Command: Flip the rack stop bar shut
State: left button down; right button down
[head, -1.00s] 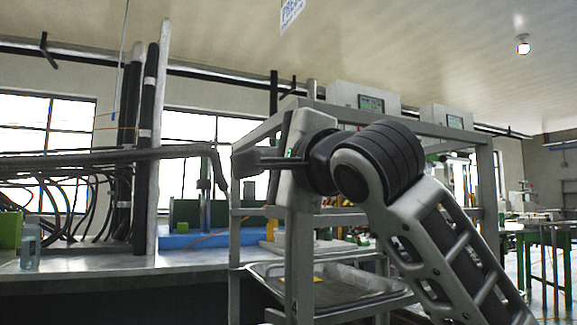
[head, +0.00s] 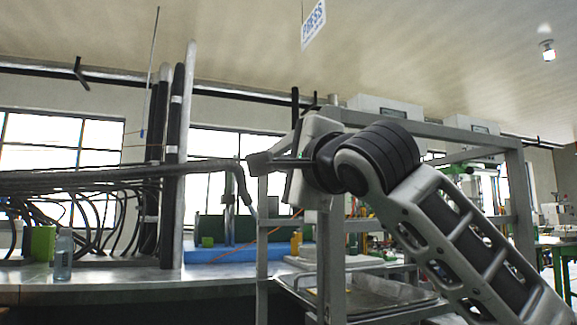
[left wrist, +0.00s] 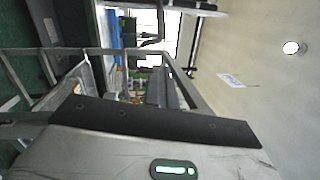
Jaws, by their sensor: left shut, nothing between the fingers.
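The grey metal rack (head: 262,245) stands right of centre in the head view, with trays (head: 350,292) on its lower level. Its frame (left wrist: 85,52) also shows, turned on its side, in the left wrist view. I cannot make out the stop bar for certain. The one arm in view comes in from the lower right; I take it as my left. Its gripper (head: 258,163) is shut and empty, in front of the rack's near upper part, pointing left. A dark finger plate (left wrist: 150,122) crosses the left wrist view. My right gripper is not in view.
A bench (head: 120,281) runs along the left, with a clear bottle (head: 63,257), dark cables and upright poles (head: 172,150). A dark bent bar (head: 110,172) reaches in from the left close to my gripper. A blue tray (head: 225,252) lies behind the rack.

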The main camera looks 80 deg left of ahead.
pick_arm(q)
jog(key=shift+s, duration=0.15)
